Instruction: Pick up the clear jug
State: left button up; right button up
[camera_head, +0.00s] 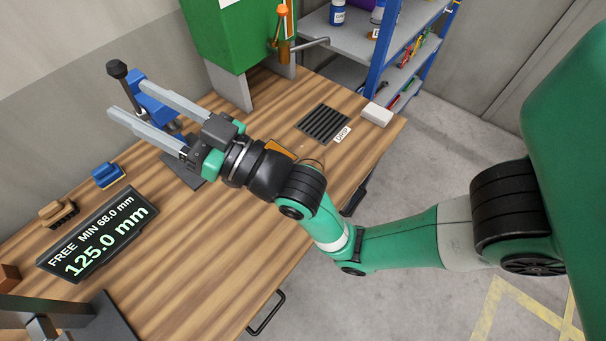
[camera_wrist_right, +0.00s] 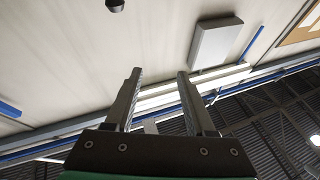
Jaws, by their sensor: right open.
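I cannot make out a clear jug in either view. My right gripper (camera_head: 126,94) reaches over the back left of the wooden bench, its two long grey fingers spread apart. It is open and empty, with its fingers close to a blue clamp-like device in the picture. In the right wrist view the open fingers (camera_wrist_right: 159,75) point up at the wall and ceiling, with nothing between them. My left gripper is not in view.
A green machine (camera_head: 236,40) with an orange lever stands at the bench's back. A display (camera_head: 97,234) reads 125.0 mm. The front bench middle is clear.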

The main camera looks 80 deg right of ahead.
jog(key=s+d+f+m+g+h+p, duration=0.1)
jog(key=s+d+f+g, duration=0.2)
jog(key=f, duration=0.6)
jog(key=s+d+f+m+g+h+p, duration=0.1)
jog(key=s+d+f+g, duration=0.15)
jog(key=f, duration=0.75)
jog(key=s+d+f+g+p, duration=0.15)
jog(key=s+f+g, duration=0.35)
jog(key=s+f, duration=0.9)
jog(key=shift+m+h, duration=0.4)
jog(key=shift+h, duration=0.1)
jog(key=x, duration=0.5)
jog(key=shift+w+d+r, duration=0.1)
jog(key=shift+w+d+f, duration=0.15)
jog(key=shift+f, duration=0.15)
jog(key=x, duration=0.2)
jog(key=b+x, duration=0.1)
jog(key=x, duration=0.1)
jog(key=shift+w+d+f, duration=0.1)
jog(key=shift+d+f, duration=0.05)
jog(key=shift+f, duration=0.2)
grip_shut()
